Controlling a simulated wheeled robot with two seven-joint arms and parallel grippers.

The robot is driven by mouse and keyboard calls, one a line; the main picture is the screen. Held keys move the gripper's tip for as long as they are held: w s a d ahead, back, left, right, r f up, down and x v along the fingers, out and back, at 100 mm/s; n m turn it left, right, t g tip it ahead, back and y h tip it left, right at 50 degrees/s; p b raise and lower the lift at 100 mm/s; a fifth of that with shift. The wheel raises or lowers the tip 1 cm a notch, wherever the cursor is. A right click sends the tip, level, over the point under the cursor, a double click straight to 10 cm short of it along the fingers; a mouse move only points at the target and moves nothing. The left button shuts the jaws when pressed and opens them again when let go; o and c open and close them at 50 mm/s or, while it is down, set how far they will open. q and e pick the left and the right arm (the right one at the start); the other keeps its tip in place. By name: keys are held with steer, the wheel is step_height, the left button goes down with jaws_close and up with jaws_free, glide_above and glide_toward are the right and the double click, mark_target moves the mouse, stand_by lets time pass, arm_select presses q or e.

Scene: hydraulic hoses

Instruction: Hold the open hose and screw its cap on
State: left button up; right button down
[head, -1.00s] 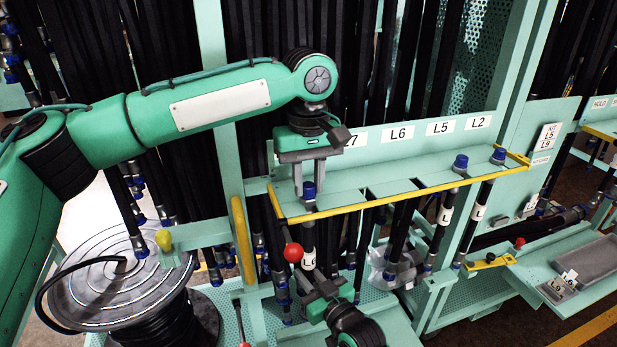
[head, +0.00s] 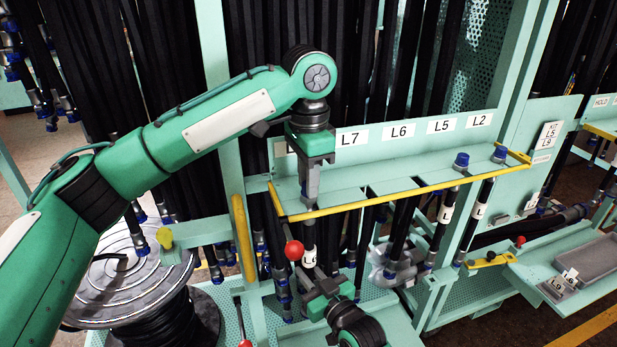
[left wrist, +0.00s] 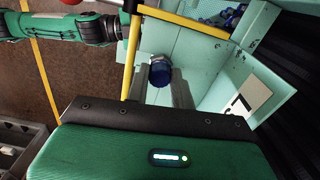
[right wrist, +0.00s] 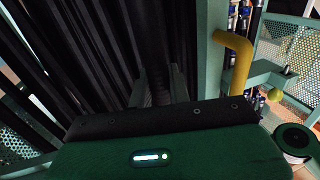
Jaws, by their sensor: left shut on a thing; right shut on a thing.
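My left gripper (head: 310,188) is above the left end of the yellow-edged rack shelf. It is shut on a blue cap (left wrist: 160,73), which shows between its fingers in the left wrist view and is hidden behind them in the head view. A black hose (head: 308,236) with a label reading L6 hangs upright below that spot. My right gripper (head: 313,288) is shut on this hose under the label. In the right wrist view the dark hose (right wrist: 160,84) stands between the fingers. Whether the cap's thread is engaged cannot be seen.
The rack shelf (head: 390,195) has a yellow front edge and labels L7, L6, L5 and L2. Two blue-capped hoses (head: 461,162) (head: 499,154) stand at its right. A red knob (head: 294,250) is close to my right gripper. A hose reel (head: 115,275) stands at the lower left.

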arm_select(q)
steer(key=m, duration=0.4)
steer(key=shift+m, duration=0.4)
steer(key=m, duration=0.4)
steer(key=shift+w+m, duration=0.1)
steer(key=shift+m, duration=0.2)
steer(key=m, duration=0.4)
steer(key=shift+m, duration=0.3)
steer(key=m, duration=0.7)
steer(key=shift+m, duration=0.4)
steer(key=m, duration=0.4)
steer(key=shift+d+m, duration=0.1)
steer(key=shift+m, duration=0.2)
steer(key=m, duration=0.4)
steer(key=shift+m, duration=0.3)
steer(key=m, duration=0.4)
steer(key=shift+f, duration=0.1)
